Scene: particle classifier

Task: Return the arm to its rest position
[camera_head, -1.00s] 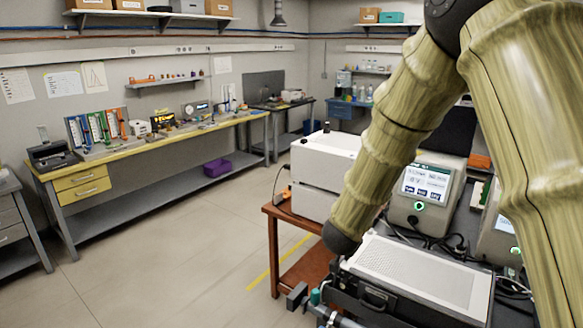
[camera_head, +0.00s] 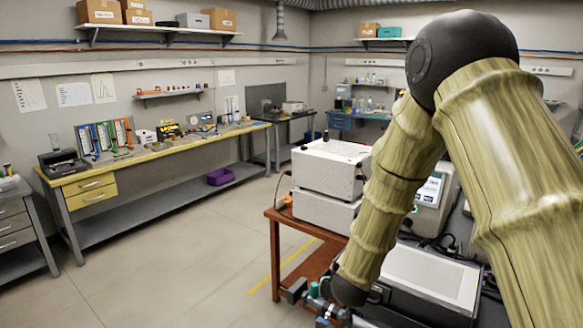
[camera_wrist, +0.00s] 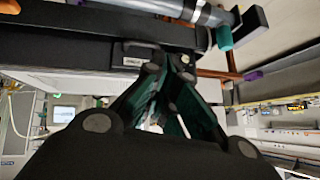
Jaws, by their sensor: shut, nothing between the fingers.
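My arm, in an olive ribbed sleeve with dark joints, fills the right side of the head view. Its elbow (camera_head: 463,55) is high, and the forearm (camera_head: 392,195) slopes down left to a dark wrist joint (camera_head: 348,290) near the bottom edge. In the wrist view my gripper (camera_wrist: 163,62) is shut, its dark green fingers converging with nothing seen between them. The gripper itself cannot be made out in the head view.
Below the wrist is a flat-topped instrument (camera_head: 430,275); a grey tube with a teal piece (camera_wrist: 224,38) is close to my fingers. White boxes (camera_head: 325,170) stand on a brown table (camera_head: 273,245). A yellow bench (camera_head: 150,158) lines the wall. The floor (camera_head: 175,260) at left is clear.

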